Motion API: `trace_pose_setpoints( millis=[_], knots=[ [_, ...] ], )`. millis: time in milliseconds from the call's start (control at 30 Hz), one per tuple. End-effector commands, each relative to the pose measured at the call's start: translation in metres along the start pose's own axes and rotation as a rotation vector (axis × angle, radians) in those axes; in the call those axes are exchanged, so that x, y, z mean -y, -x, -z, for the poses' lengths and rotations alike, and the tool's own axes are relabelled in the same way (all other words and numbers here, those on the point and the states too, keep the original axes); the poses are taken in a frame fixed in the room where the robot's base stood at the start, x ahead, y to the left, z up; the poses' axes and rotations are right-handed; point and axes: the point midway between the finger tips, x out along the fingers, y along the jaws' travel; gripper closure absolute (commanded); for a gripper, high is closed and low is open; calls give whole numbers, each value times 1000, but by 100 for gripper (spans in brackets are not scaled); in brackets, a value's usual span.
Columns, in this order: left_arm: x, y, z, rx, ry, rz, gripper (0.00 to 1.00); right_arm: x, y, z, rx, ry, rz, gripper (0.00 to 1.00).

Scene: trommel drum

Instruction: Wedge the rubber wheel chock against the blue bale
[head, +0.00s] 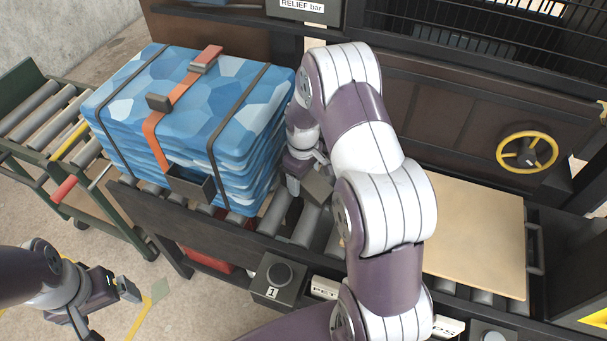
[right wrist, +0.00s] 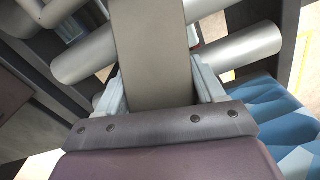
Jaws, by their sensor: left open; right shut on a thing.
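The blue bale (head: 185,115) is a stack of blue patterned slabs bound with dark straps and an orange strap, sitting on the roller conveyor. Its patterned side shows in the right wrist view (right wrist: 290,125). My right gripper (head: 305,180) is shut on the grey-brown rubber wheel chock (head: 318,187), just right of the bale, above the rollers. In the right wrist view the chock (right wrist: 152,50) fills the space between the two fingers. Whether it touches the bale or the rollers I cannot tell. My left gripper (head: 112,312) is open and empty at the lower left, away from the bale.
Rollers (head: 300,222) lie beneath the chock. A tan board (head: 475,235) lies on the conveyor to the right. A yellow handwheel (head: 527,152) is on the dark back panel. A button box (head: 279,276) sits at the front edge. A roller cart (head: 50,125) stands left of the bale.

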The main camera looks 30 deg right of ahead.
Motion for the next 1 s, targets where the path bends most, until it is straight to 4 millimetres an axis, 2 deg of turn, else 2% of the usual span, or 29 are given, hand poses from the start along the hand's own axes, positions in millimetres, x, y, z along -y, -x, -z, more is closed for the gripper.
trace_pose_setpoints(
  millis=[900,933,1000],
  knots=[
    [0,-1,0,0,0,0,6,0,-8,0,0,0,0,79],
    [0,-1,0,0,0,0,6,0,-8,0,0,0,0,28],
    [0,-1,0,0,0,0,6,0,-8,0,0,0,0,6]
  ],
)
